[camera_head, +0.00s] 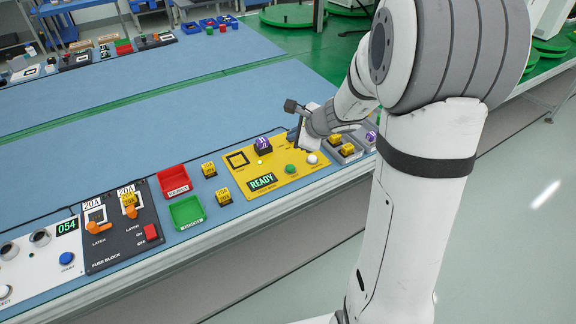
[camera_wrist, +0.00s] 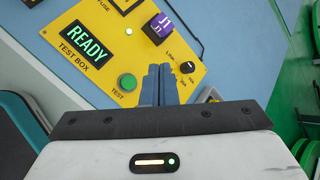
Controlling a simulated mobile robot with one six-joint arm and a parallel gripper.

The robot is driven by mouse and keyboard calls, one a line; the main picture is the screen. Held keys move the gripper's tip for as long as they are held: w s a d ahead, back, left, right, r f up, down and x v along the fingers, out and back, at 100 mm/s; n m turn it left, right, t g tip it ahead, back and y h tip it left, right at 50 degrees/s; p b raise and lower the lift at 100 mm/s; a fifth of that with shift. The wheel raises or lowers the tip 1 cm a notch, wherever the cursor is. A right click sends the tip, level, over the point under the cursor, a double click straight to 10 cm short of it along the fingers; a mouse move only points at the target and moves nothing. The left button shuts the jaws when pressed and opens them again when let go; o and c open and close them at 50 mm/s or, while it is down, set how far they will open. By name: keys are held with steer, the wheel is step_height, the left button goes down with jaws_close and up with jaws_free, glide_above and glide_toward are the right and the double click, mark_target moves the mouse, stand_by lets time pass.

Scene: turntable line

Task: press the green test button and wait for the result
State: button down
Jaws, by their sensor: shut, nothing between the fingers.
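The yellow test box (camera_head: 283,184) lies on the blue bench in the head view. Its display (camera_head: 262,182) reads READY, and so does the display in the wrist view (camera_wrist: 87,47). The green test button (camera_head: 290,169) is on the box's front part; in the wrist view the button (camera_wrist: 127,82) is left of my fingers, uncovered. A purple block marked J1 (camera_wrist: 160,27) sits on the box. My gripper (camera_wrist: 157,72) is shut and empty, close above the box, to the right of the button. I cannot tell its exact height. It also shows in the head view (camera_head: 296,139).
A black knob (camera_wrist: 187,67) stands just right of my fingers. Red (camera_head: 174,180) and green (camera_head: 187,211) trays, yellow blocks and the fuse block panel (camera_head: 112,235) are to the left. Grey trays (camera_head: 345,153) holding blocks are to the right. The bench behind the box is clear.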

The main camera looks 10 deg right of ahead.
steer(key=b, duration=0.6)
glide_above(293, 169)
step_height(293, 169, down, 8)
steer(key=shift+r, duration=0.25)
steer(key=shift+f+b, duration=0.6)
steer(key=shift+b, duration=0.25)
stand_by(1.0)
steer(key=shift+f+b, duration=0.45)
steer(key=shift+b, duration=0.1)
steer(key=shift+f+b, duration=0.4)
steer(key=shift+b, duration=0.1)
stand_by(0.6)
steer(key=shift+r, duration=0.1)
steer(key=shift+r+p, duration=0.7)
steer(key=shift+r, duration=0.1)
